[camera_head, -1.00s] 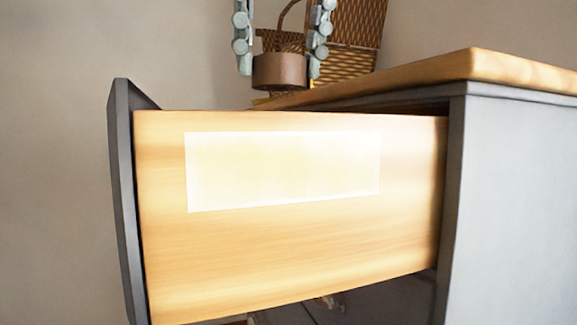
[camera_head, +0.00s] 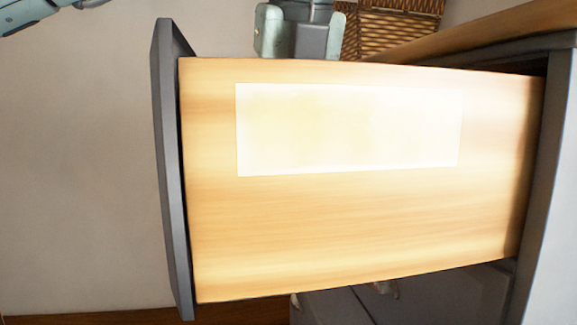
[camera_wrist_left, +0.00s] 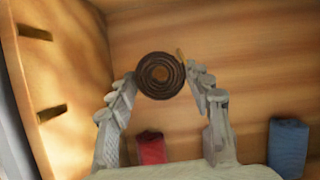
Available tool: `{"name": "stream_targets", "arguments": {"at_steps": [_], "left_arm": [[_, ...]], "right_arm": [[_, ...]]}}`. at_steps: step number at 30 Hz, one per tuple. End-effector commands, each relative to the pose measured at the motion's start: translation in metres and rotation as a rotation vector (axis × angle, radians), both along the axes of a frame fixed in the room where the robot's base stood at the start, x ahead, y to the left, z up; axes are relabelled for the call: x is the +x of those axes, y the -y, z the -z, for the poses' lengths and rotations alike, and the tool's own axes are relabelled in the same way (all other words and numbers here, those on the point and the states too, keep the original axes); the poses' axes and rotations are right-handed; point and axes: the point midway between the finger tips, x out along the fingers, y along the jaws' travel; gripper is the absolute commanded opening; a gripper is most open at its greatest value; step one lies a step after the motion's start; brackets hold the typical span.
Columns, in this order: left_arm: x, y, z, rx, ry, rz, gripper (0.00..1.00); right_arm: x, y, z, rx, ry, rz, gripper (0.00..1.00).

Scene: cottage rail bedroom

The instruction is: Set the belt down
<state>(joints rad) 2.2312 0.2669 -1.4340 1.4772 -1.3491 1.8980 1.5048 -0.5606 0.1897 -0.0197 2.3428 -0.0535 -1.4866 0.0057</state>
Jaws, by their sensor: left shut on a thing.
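The belt (camera_wrist_left: 160,75) is a dark brown flat coil, its rings facing the camera in the left wrist view. My left gripper (camera_wrist_left: 164,88) is shut on it, one finger on each side. In the head view, my left gripper (camera_head: 300,30) points down behind the near side of the open wooden drawer (camera_head: 350,220). Its fingertips and the belt are hidden there. The wrist view shows the belt inside the drawer, over its wooden bottom. I cannot tell whether it touches the bottom. My right gripper is not in view.
A red rolled item (camera_wrist_left: 151,148) and a blue rolled item (camera_wrist_left: 288,146) lie in the drawer near the gripper. The drawer's grey front (camera_head: 172,170) is at the left.

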Motion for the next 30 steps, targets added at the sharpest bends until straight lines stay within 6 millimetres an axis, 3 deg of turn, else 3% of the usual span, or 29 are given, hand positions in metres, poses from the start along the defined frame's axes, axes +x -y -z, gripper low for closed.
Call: {"name": "stream_targets", "arguments": {"at_steps": [6, 17, 18, 23, 30], "left_arm": [[0.000, -0.001, 0.029, -0.001, -0.002, -0.001, 0.12], [0.000, 0.000, 0.032, -0.002, -0.001, -0.001, 0.12], [0.000, 0.000, 0.032, -0.002, -0.001, -0.001, 0.52], [0.000, 0.000, 0.032, 0.000, -0.001, 0.000, 0.71], [0.000, 0.000, 0.032, 0.000, -0.001, 0.000, 0.71]], "right_arm": [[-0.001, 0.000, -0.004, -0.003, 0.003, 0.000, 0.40], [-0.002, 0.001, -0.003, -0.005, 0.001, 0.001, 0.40], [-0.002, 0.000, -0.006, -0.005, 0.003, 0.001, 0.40], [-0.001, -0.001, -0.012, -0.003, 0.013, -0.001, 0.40], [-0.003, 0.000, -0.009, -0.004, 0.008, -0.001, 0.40]]}}
